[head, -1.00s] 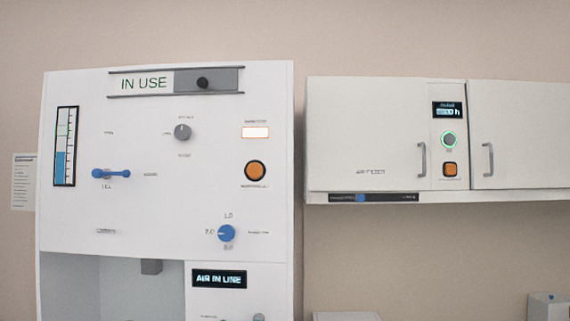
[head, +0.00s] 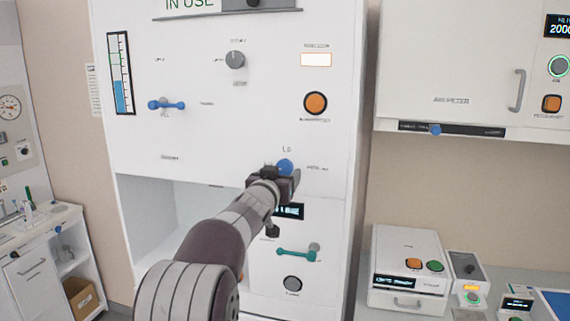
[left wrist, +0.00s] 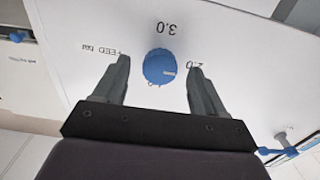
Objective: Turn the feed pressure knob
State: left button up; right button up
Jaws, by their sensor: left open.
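The feed pressure knob is a round blue knob (head: 285,167) low on the white panel in the head view, partly covered by my left gripper. In the left wrist view the blue knob (left wrist: 159,67) has a pale pointer mark and the numbers 3.0 and 2.0 near it; part of a "FEED" label shows to its left. My left gripper (head: 284,178) is at the knob. In the left wrist view its fingers (left wrist: 158,72) are open, one on each side of the knob, with gaps to it. My right gripper is not in view.
On the same panel are a blue lever (head: 166,105), a grey knob (head: 235,60) and an orange button (head: 315,103). Below the gripper is a teal lever (head: 296,252). A wall cabinet (head: 450,70) hangs at right, above small devices (head: 408,270) on a counter.

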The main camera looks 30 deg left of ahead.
aim_at(284, 168)
pick_arm(q)
jog(key=shift+x, duration=0.95)
jog(key=shift+w+p, duration=0.35)
jog(key=shift+s+a+r, duration=0.15)
jog(key=shift+s+a, duration=0.05)
jog(key=shift+s, duration=0.15)
jog(key=shift+w, duration=0.25)
jog(key=c, duration=1.1)
jog(key=shift+o, duration=0.2)
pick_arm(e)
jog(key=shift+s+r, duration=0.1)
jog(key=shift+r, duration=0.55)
